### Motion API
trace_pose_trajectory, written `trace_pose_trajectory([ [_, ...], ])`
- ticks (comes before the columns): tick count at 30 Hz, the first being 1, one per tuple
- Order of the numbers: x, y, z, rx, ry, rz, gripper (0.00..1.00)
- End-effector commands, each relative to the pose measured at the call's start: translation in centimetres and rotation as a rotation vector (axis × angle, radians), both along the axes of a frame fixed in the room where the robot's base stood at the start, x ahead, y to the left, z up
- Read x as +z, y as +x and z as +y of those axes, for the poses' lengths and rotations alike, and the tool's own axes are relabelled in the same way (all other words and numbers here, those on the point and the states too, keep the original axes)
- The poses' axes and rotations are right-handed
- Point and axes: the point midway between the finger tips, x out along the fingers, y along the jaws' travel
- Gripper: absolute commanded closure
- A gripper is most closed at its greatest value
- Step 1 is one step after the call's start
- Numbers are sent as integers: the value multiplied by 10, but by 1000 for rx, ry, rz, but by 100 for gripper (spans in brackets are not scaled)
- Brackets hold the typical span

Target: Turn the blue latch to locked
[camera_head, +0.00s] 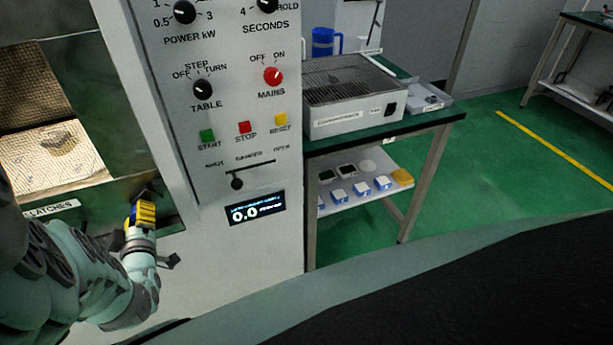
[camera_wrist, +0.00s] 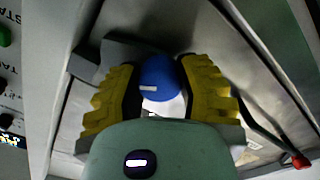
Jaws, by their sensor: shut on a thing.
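The blue latch (camera_wrist: 160,78) is a round blue knob with a white line, in the middle of the wrist view. My gripper (camera_wrist: 162,88) has yellow ribbed finger pads on both sides of the knob and is shut on it. The white line lies roughly level in the wrist view. In the head view my gripper (camera_head: 142,213) is at the lower left of the machine front, beside the "LATCHES" label (camera_head: 52,209).
The grey panel (camera_head: 225,150) carries dials, coloured buttons, a slider and a display reading 0.0 (camera_head: 256,208). The lit chamber window (camera_head: 55,150) is above my arm. A red-tipped lever (camera_wrist: 299,160) shows at the wrist view's lower right. A bench (camera_head: 430,125) stands to the right.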

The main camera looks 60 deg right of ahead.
Motion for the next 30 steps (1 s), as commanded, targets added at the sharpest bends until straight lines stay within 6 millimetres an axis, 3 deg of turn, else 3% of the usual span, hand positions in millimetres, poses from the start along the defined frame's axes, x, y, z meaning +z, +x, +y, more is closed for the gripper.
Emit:
trace_pose_trajectory([
  [11,-2,0,1,1,-2,8,100],
  [12,-2,0,1,1,-2,8,58],
  [21,-1,0,0,1,-2,5,29],
  [30,-1,-1,1,0,-2,5,29],
])
